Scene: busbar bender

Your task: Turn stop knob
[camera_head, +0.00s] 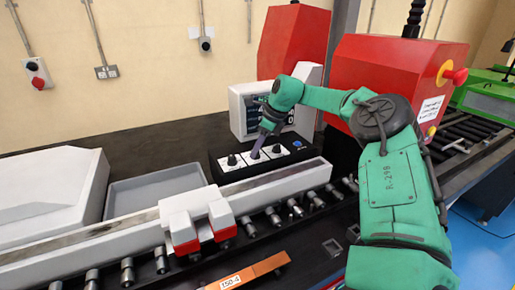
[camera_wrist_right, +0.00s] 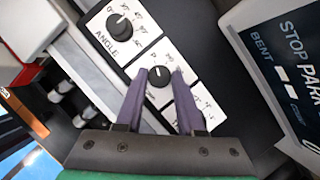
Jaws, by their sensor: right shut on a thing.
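A black panel (camera_head: 221,172) with white dial plates stands behind the long rail. In the right wrist view the middle knob (camera_wrist_right: 159,77), black and round with a white pointer mark, sits between the two purple fingertips of my right gripper (camera_wrist_right: 160,72). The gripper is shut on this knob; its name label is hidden. The knob labelled ANGLE (camera_wrist_right: 119,27) is up and left of it. Another dial plate (camera_wrist_right: 200,107) is partly covered by the right finger. In the head view my right gripper (camera_head: 257,149) reaches down to the panel. My left gripper is not in view.
A grey display box (camera_head: 240,117) stands close behind the panel; its screen (camera_wrist_right: 290,62) reads STOP, PARK and BENT. Red machine housings (camera_head: 380,75) rise behind my arm. A white and red clamp (camera_head: 198,218), rollers and an orange bar (camera_head: 250,275) lie in front.

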